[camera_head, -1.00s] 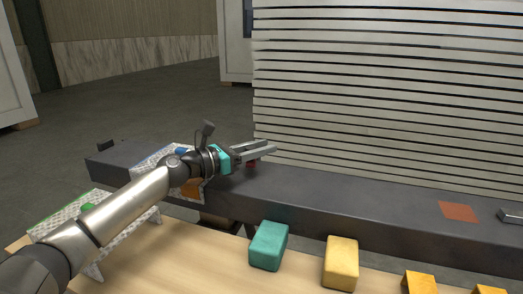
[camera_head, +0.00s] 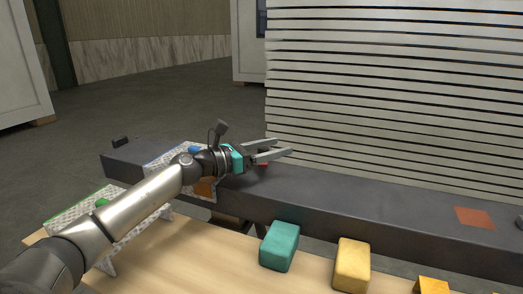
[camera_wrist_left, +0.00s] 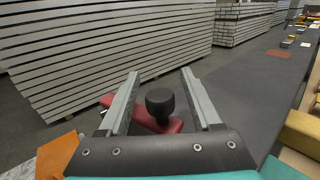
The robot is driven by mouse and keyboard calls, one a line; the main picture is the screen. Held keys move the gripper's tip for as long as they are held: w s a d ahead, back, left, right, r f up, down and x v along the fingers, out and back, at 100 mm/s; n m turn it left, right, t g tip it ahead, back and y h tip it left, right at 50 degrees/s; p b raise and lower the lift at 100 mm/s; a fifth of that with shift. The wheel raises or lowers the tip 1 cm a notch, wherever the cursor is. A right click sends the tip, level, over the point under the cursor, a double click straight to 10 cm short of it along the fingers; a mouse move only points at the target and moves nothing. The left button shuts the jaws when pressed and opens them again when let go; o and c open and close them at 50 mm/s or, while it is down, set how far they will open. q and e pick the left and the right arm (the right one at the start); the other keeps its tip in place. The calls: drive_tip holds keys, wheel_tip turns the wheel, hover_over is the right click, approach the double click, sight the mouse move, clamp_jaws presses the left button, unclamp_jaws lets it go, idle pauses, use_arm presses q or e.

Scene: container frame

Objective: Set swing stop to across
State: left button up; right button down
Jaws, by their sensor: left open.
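The swing stop appears to be the red bar with a black round knob (camera_wrist_left: 160,103) in the left wrist view. The red bar (camera_wrist_left: 170,125) lies on the dark beam, slanting below the knob. My left gripper (camera_wrist_left: 155,85) is open, with one finger on each side of the knob in that view; I cannot tell whether they touch it. In the head view my left gripper (camera_head: 285,150) is above the dark beam (camera_head: 360,200), and only a small red bit (camera_head: 263,165) of the stop shows beneath it. My right gripper is not in view.
A tall stack of pale slats (camera_head: 400,90) stands behind the beam. A teal block (camera_head: 279,246) and a yellow block (camera_head: 351,265) are on the wooden table in front. An orange-brown patch (camera_head: 475,218) marks the beam at right. A patterned stand (camera_head: 75,207) is under my left arm.

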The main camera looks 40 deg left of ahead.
use_arm(q)
drive_tip(key=shift+s+a, duration=0.2)
drive_tip(key=shift+s, duration=0.2)
drive_tip(key=p+v, duration=0.1)
drive_tip(key=v, duration=0.6)
drive_tip(key=shift+s, duration=0.1)
drive_tip(key=p+v, duration=0.1)
drive_tip(key=v, duration=0.6)
drive_tip(key=shift+p, duration=0.35)
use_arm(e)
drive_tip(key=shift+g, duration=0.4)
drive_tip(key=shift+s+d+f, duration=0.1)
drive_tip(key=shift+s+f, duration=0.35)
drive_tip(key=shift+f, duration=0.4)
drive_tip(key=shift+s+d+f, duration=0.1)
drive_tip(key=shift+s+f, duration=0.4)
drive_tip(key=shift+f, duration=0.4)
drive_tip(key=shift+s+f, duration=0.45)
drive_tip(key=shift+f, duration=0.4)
